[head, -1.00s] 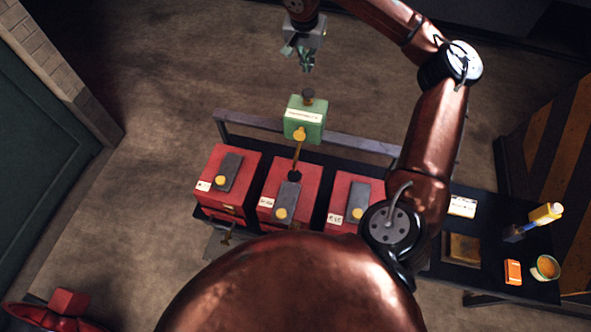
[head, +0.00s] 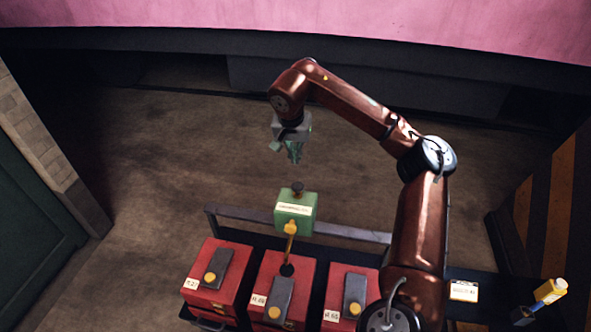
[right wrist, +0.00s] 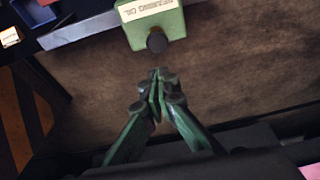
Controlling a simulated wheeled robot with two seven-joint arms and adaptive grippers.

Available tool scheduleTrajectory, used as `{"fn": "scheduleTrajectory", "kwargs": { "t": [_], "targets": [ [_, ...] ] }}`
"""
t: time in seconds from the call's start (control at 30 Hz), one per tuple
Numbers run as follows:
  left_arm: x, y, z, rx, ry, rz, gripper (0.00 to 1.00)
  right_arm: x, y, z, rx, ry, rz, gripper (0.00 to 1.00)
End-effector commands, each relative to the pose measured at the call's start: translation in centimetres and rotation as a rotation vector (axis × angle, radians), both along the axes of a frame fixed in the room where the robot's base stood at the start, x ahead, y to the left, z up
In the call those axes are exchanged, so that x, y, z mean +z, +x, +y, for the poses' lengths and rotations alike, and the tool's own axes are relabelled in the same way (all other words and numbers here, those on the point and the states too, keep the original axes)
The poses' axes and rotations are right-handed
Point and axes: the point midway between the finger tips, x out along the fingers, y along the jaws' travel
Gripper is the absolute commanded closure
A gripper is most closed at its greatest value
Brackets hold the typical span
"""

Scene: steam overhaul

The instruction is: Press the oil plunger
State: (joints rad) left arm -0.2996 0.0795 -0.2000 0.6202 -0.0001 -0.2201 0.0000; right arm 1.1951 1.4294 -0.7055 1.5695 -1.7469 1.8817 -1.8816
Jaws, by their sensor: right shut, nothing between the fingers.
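The oil dispenser is a green box (head: 295,213) with a white label, standing behind the row of red boxes. Its dark round plunger knob (head: 297,187) sticks up from the top. A yellow spout piece (head: 291,228) is on its front. My right gripper (head: 295,158) is shut and empty, pointing down above and slightly behind the knob, apart from it. In the right wrist view the closed fingertips (right wrist: 160,76) are near the dark knob (right wrist: 157,41), with a gap between. The green box (right wrist: 158,24) is partly cut off there. My left gripper is not in view.
Red boxes (head: 223,258) with grey tops and yellow knobs stand on the dark bench. A grey rail (head: 345,232) runs along its far edge. A white card (head: 464,291) and a yellow-and-blue item (head: 550,291) lie right. Floor behind is clear.

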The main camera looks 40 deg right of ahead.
Motion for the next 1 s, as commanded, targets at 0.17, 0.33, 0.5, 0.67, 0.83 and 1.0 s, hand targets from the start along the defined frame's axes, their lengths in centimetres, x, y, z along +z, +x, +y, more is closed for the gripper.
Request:
{"fn": "scheduleTrajectory", "kwargs": {
  "t": [0.17,0.33,0.5,0.67,0.83,1.0],
  "targets": [
    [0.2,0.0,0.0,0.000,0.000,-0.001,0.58,-3.3,0.5,-0.8,-0.001,-0.001,0.005,1.00],
    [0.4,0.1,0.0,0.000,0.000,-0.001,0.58,-6.7,1.1,-1.6,-0.001,0.000,0.003,1.00],
    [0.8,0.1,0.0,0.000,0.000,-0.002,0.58,-9.6,1.4,-2.0,0.000,0.000,0.003,1.00],
    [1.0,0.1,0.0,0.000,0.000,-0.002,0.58,-11.5,1.4,-2.0,0.000,-0.001,0.002,1.00],
    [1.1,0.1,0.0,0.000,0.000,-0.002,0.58,-12.3,1.5,-1.9,0.002,0.000,0.001,1.00],
    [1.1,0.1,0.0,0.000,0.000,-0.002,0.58,-12.4,1.5,-1.9,0.001,0.000,0.000,1.00]
  ]
}}
